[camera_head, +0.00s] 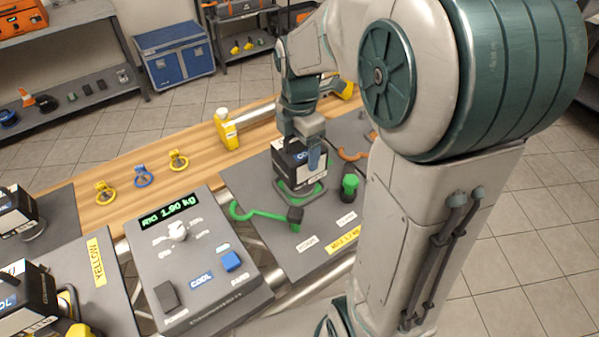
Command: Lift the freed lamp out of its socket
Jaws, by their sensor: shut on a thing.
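A black-and-white box-shaped lamp (291,172) is right of the middle in the head view. It sits upright at a green-rimmed socket (301,193) on a dark grey panel (240,184). My gripper (307,150) is over the lamp from above and is shut on it. One bluish finger shows against the lamp's near right side. The other finger is hidden. I cannot tell whether the lamp's base is clear of the socket. A green lever (262,214) lies in front of the socket, with a black end block. A green-topped knob (349,185) stands to the right.
A grey control box (205,265) with a green display reading about 1.90 kg stands left of the panel. More lamps (14,212) stand at far left. Yellow and blue clips (143,177) and a yellow bottle (226,130) are on the wooden strip. My arm hides much of the right side.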

